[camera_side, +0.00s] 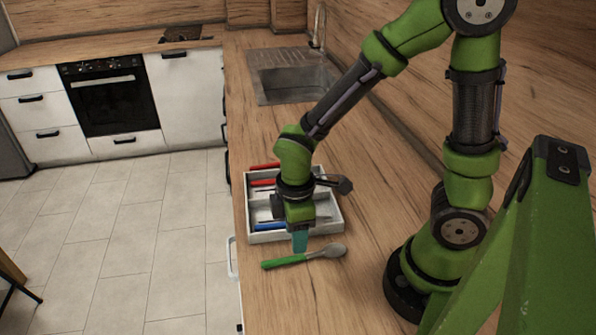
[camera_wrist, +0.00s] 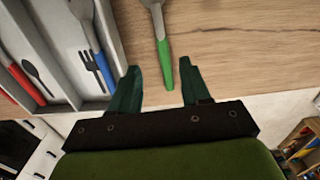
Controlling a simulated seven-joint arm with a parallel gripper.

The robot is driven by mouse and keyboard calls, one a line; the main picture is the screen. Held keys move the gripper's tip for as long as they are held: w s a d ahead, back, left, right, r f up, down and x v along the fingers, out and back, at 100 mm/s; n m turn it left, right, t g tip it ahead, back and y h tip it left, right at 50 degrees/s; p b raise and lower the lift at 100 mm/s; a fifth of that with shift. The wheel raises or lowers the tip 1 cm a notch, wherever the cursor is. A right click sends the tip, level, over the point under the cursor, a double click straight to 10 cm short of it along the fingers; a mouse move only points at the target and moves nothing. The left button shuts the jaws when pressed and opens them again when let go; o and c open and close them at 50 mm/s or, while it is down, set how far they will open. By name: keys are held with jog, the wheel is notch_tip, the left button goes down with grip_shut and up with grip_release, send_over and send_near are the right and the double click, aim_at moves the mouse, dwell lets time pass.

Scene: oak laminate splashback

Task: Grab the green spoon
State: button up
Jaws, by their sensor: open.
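The green spoon has a green handle and a grey metal bowl. In the side view the spoon (camera_side: 290,260) lies on the wooden counter, just in front of the cutlery tray, bowl to the right. In the wrist view its green handle (camera_wrist: 165,62) points down toward the gap between my fingers, and the bowl is cut off at the top edge. My gripper (camera_side: 300,243) is above the counter by the spoon, pointing down. In the wrist view my gripper (camera_wrist: 161,82) is open and empty, with the handle's end between the teal fingertips or just beyond them.
A white cutlery tray (camera_side: 340,222) with red and blue handled cutlery stands directly behind the spoon. In the wrist view a small dark fork (camera_wrist: 92,68) lies in it. The counter's front edge is close on the left. A sink (camera_side: 290,80) is farther back.

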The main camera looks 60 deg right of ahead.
aim_at(296, 257)
jog(key=shift+s+a+f, duration=0.1)
jog(key=shift+f, duration=1.25)
jog(key=shift+s+a+f, duration=0.1)
jog(key=shift+f, duration=1.25)
grip_shut()
